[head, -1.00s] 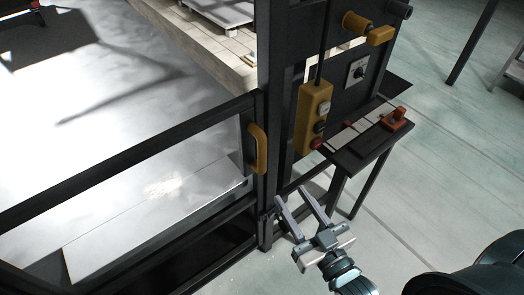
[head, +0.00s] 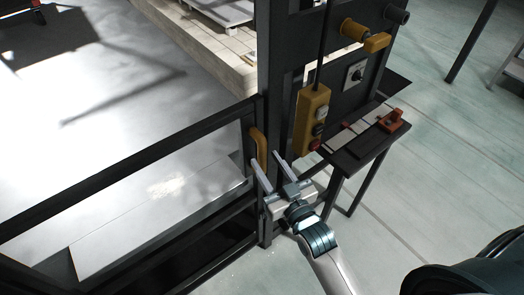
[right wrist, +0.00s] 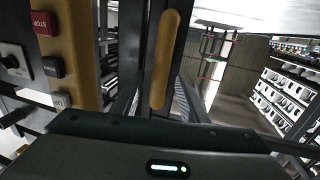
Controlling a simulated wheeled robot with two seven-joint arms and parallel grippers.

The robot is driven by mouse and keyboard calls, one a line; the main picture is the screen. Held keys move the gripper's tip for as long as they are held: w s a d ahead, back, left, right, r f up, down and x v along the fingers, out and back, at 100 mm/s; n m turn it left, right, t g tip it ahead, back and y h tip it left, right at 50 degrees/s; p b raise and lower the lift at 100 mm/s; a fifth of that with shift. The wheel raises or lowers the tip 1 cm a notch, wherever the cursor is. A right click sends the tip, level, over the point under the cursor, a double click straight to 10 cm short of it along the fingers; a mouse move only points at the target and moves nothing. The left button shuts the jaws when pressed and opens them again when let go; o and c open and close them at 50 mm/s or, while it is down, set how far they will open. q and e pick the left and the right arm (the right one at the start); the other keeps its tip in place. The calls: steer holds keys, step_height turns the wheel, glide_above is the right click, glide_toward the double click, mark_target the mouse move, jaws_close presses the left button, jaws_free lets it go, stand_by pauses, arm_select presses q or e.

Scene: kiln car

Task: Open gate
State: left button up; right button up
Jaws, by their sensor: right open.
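The gate (head: 130,158) is a dark metal frame with rails across the left of the head view. Its yellow upright handle (head: 258,147) sits near the dark post at the gate's right end. The handle also shows in the right wrist view (right wrist: 165,60), straight ahead at the upper middle. My right gripper (head: 269,166) is open, with its fingers pointing up towards the handle. Its fingertips are close to the handle's lower part; I cannot tell whether they touch it. Nothing shows held between the fingers. My left gripper is not in view.
A yellow pendant box with buttons (head: 311,118) hangs right of the handle. A dark shelf (head: 345,160) with a red-orange object (head: 391,119) stands further right. A yellow latch-like part (head: 376,42) is on the post panel above.

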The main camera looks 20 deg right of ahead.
mark_target(264, 158)
steer(key=shift+w+a+p, duration=0.15)
steer(key=shift+w, duration=0.8)
steer(key=shift+w+a+p, duration=0.15)
steer(key=shift+w, duration=0.8)
jaws_close()
